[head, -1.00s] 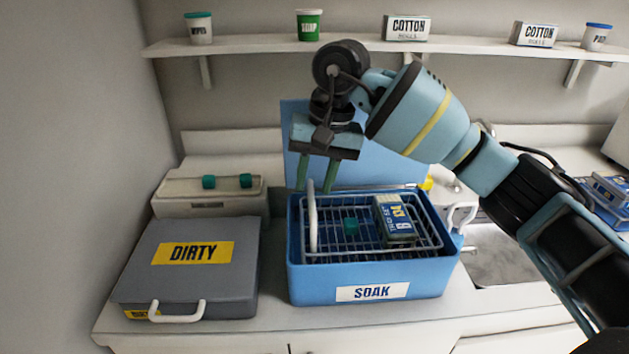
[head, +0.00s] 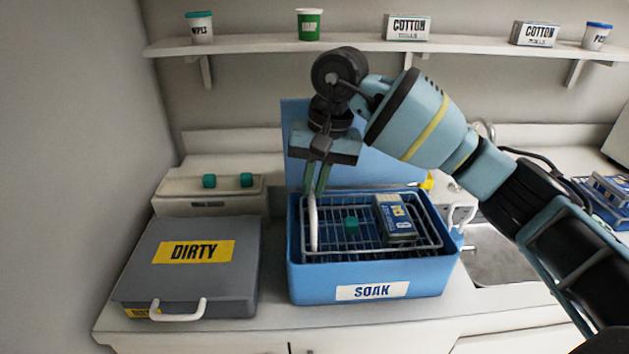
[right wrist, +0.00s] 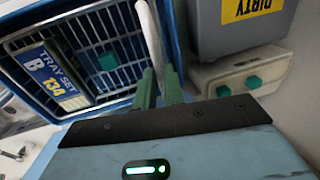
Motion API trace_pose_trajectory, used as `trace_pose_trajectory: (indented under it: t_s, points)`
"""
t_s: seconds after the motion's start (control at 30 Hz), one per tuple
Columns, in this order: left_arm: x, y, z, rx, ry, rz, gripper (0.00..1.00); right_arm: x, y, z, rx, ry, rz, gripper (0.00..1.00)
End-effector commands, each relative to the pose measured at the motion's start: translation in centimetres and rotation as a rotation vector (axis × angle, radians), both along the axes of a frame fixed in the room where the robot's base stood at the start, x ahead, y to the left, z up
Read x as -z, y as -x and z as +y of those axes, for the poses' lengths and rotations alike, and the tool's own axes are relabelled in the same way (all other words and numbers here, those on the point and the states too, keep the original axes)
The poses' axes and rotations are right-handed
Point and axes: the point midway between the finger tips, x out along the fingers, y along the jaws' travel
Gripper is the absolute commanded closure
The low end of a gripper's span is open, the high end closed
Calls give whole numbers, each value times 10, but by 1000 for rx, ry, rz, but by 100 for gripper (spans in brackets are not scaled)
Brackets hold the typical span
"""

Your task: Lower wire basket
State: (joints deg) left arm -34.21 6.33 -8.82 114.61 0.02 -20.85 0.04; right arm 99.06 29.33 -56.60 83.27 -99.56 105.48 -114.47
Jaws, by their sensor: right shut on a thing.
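The wire basket (head: 362,246) sits inside the blue SOAK tub (head: 310,282), its rim near the tub's rim. It holds a blue and grey box (head: 398,222) and a small green piece (head: 351,223). My right gripper (head: 316,192) is above the basket's left side, its green fingers shut on the white left handle (head: 313,225). In the right wrist view the fingers (right wrist: 160,85) close on the white handle (right wrist: 150,32), and the box (right wrist: 55,80) lies in the basket. My left gripper is not in view.
A grey DIRTY case (head: 190,280) stands left of the tub, with a cream box (head: 205,202) with green knobs behind it. The tub's blue lid (head: 375,160) stands raised behind. A sink (head: 495,255) is at right, and a shelf (head: 360,47) runs above.

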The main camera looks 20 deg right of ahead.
Motion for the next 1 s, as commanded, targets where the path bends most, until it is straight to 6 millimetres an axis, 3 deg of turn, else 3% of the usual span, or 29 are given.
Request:
trace_pose_trajectory:
  t_s: [0.17, 0.4, 0.77, 0.8, 0.93, 1.0]
  points:
    - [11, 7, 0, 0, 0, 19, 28, 24, 0, 0, -1, 1, 6, 100]
    - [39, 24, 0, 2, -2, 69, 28, 78, 0, 0, 0, 2, 10, 100]
    - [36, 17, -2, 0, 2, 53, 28, 82, 1, 0, 0, 4, 8, 100]
    - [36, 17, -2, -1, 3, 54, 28, 83, 1, 0, 0, 4, 8, 84]
    - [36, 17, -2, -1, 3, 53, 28, 81, 1, 0, 0, 2, 6, 67]
    - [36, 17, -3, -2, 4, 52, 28, 80, 0, 0, 0, 2, 5, 67]
